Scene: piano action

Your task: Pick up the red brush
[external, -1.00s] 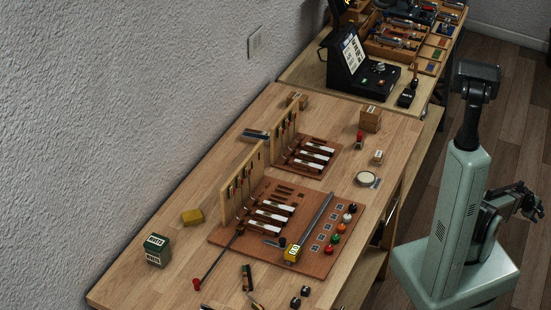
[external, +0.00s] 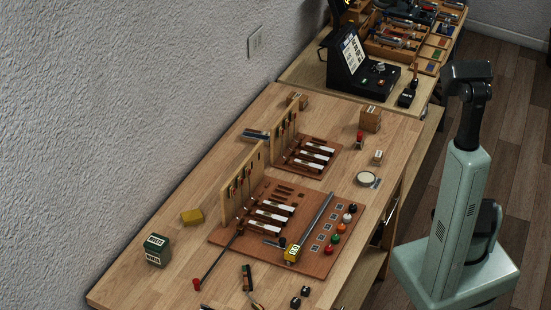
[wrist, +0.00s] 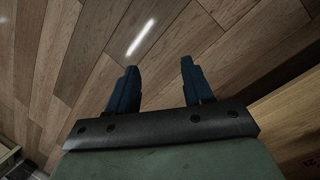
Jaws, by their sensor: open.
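My gripper (wrist: 158,66) is open and empty in the wrist view. Its two dark blue fingers stand apart above the wooden floor (wrist: 155,35). In the external view my gripper is hidden behind my body. I cannot tell for sure which item is the red brush. A small upright item with a red part (external: 360,139) stands near the far right of the workbench (external: 215,190). A red tip (external: 197,284) at the end of a long dark rod lies near the bench's near-left edge. My gripper is far from both.
A brown board (external: 300,262) holds piano-action parts, a long metal bar and several coloured knobs. A green box (external: 157,250) and a yellow block (external: 192,217) lie to its left. Small wooden boxes (external: 370,119) stand at the back. A wooden edge (wrist: 290,115) is right of my gripper.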

